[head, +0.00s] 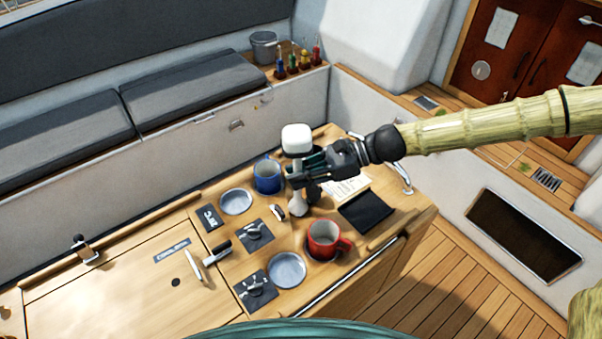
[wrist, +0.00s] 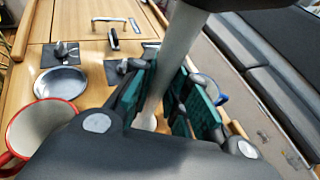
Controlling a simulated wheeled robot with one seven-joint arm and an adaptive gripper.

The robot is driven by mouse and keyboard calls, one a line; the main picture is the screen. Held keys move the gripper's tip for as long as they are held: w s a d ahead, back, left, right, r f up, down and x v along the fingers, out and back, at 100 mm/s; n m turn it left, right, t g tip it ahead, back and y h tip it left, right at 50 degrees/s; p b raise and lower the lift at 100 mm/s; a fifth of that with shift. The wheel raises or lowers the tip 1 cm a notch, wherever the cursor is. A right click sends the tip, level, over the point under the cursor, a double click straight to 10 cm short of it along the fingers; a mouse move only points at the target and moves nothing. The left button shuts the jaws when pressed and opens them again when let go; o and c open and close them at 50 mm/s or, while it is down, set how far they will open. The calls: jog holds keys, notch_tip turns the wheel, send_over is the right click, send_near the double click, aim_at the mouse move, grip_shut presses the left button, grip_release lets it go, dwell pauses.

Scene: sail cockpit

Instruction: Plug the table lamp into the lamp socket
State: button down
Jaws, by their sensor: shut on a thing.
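The table lamp has a white rounded head (head: 296,139) and a pale stem that flares to a white foot (head: 298,206). My gripper (head: 298,173) reaches in from the right and is shut on the stem below the head. In the wrist view the lamp's stem (wrist: 178,60) passes between the green pads of my gripper (wrist: 168,98), tilted in the picture. The foot is over the table between the blue and red mugs; I cannot tell whether it touches the surface. I cannot clearly make out the lamp socket; the lamp and gripper hide part of the tabletop.
A blue mug (head: 268,177) stands close left of the gripper. A red mug (head: 324,240) stands nearer the front, also in the wrist view (wrist: 38,128). Two grey dishes (head: 236,201), switch panels (head: 254,235) and a black pad (head: 365,212) crowd the table (head: 120,290). Its left part is clearer.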

jog(key=shift+f, duration=0.15)
jog(key=c, duration=1.7)
grip_release()
jog(key=shift+o, duration=0.2)
jog(key=p+v, duration=0.6)
jog(key=v, duration=0.5)
jog(key=shift+s, duration=0.1)
